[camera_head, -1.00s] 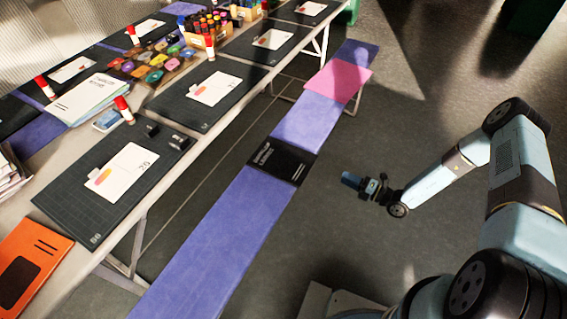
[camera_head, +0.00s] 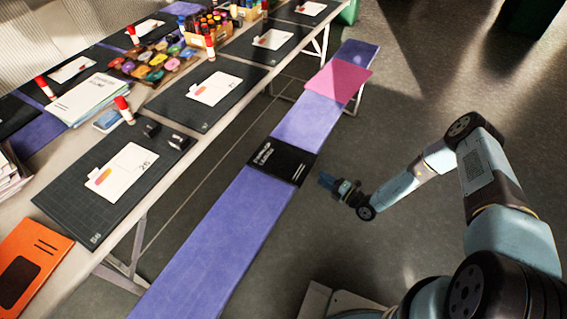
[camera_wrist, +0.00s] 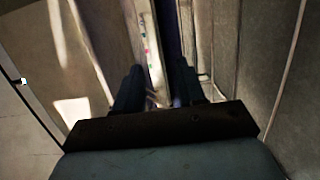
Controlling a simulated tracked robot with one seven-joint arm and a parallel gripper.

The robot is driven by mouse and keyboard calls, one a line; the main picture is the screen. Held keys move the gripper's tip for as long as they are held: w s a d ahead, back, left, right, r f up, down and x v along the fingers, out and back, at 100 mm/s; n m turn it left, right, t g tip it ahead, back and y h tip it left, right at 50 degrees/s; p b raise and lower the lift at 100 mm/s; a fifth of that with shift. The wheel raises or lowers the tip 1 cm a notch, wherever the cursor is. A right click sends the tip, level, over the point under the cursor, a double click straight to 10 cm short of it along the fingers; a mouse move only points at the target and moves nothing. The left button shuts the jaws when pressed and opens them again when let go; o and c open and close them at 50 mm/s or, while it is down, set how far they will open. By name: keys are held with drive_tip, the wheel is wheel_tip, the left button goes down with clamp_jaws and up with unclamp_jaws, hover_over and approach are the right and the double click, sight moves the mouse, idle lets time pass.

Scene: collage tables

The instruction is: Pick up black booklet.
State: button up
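The black booklet (camera_head: 283,161) lies flat across the purple bench (camera_head: 215,235) in the head view, with pale lettering and small marks on its cover. My gripper (camera_head: 326,181) is to the right of the booklet, apart from it, near the bench's right edge. In the wrist view the two dark fingers of my gripper (camera_wrist: 160,82) stand apart with nothing held between them. I cannot make out the booklet in the wrist view.
A pink sheet (camera_head: 339,81) lies farther up the bench.

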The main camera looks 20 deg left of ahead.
drive_tip(key=shift+x, duration=2.75)
drive_tip(key=shift+s+f, duration=0.1)
drive_tip(key=shift+c, duration=0.3)
clamp_jaws()
